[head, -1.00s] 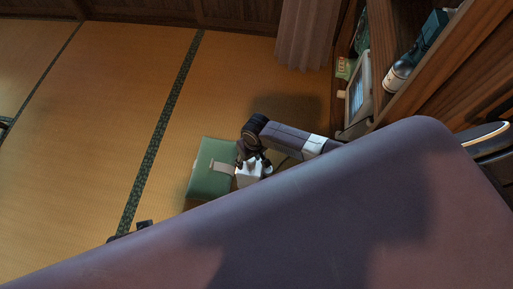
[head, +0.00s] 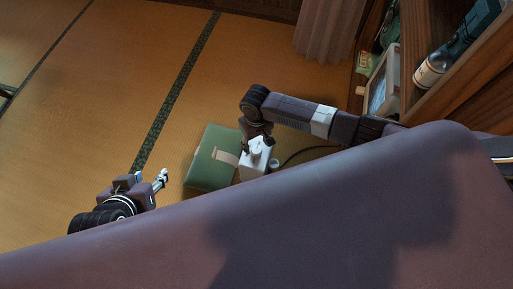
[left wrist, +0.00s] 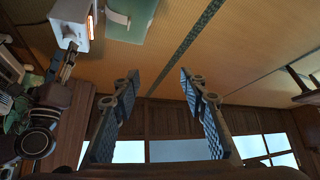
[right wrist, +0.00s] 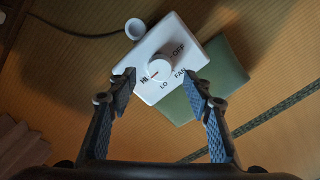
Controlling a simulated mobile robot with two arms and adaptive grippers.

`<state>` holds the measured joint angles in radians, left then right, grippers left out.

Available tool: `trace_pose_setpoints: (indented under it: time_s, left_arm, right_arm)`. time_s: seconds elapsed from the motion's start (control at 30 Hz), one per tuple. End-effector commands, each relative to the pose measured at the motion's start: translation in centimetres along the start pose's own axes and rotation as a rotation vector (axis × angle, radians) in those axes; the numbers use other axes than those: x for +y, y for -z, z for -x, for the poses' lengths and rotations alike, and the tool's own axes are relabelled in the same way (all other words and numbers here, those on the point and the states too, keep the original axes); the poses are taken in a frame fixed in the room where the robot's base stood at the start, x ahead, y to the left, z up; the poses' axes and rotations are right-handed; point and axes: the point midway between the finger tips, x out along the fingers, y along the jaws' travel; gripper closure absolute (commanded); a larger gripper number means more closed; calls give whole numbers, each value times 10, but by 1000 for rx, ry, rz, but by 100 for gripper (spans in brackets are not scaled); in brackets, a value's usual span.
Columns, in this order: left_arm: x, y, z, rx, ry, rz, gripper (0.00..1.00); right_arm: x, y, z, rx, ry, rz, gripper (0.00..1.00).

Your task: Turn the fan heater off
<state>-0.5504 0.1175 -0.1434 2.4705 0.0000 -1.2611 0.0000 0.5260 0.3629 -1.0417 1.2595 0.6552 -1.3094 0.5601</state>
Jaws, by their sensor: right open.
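The fan heater (head: 250,170) is a small white box on the tatami, with a round white dial (head: 256,148) on top. In the right wrist view the heater (right wrist: 190,57) shows the dial (right wrist: 160,67) with the marks OFF, FAN, LO and HI; its red mark seems to face HI. In the left wrist view an orange glow shows on the heater (left wrist: 69,22). My right gripper (right wrist: 160,78) is open, its fingertips on either side of the dial's near edge, apparently apart from it. My left gripper (left wrist: 158,84) is open and empty, left of the heater.
A dark cord (head: 305,151) runs to the right, near a small round white object (head: 274,163). Wooden shelves (head: 416,45) with a bottle stand at right. Tatami at left is clear.

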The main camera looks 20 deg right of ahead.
Motion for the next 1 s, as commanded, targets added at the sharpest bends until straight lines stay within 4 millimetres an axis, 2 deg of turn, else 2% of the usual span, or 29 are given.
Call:
trace_pose_setpoints:
  time_s: [0.3,0.5,0.7,0.97,1.0]
  left_arm:
    - [8,67,-4,275,-15,-5,60]
    - [12,96,2,399,-23,-6,60]
    - [13,109,6,451,-26,-7,60]
    - [13,110,7,455,-26,-7,60]
    - [13,110,7,455,-26,-7,60]
  right_arm:
    - [0,0,-26,0,-1,0,54]
    - [0,0,-36,0,0,0,54]
    - [0,0,-39,0,0,0,54]
    - [0,0,-39,0,0,0,54]
    - [0,0,-39,0,0,0,57]
